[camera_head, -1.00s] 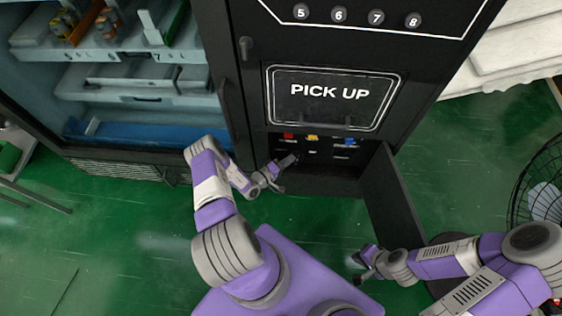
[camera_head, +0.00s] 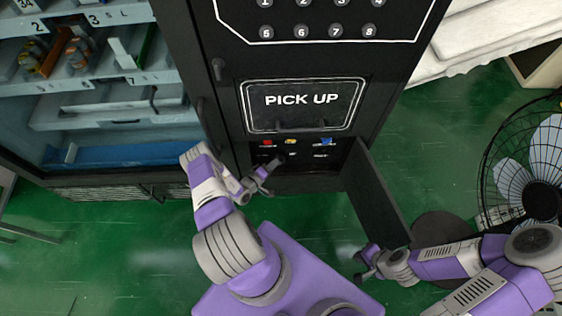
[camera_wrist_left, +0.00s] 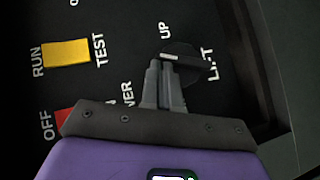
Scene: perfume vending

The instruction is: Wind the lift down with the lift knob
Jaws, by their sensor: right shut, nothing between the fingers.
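The lift knob (camera_wrist_left: 186,52) is a dark round knob with a short white mark, between the words UP and LIFT in the left wrist view. My left gripper (camera_head: 272,174) is at the control panel in the low opening of the black machine. In the left wrist view, its fingertips (camera_wrist_left: 166,66) are close together at the knob's lower left, overlapping it. I cannot tell whether they clamp it. My right gripper (camera_head: 366,264) is shut and empty, low beside the open door. The lift itself cannot be identified.
The panel also has a yellow RUN/TEST switch (camera_wrist_left: 66,54) and a red switch (camera_wrist_left: 64,121). The open door (camera_head: 375,195) stands right of the panel, below the PICK UP hatch (camera_head: 303,105). A wire fan (camera_head: 520,165) is at the far right. Green floor lies clear at lower left.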

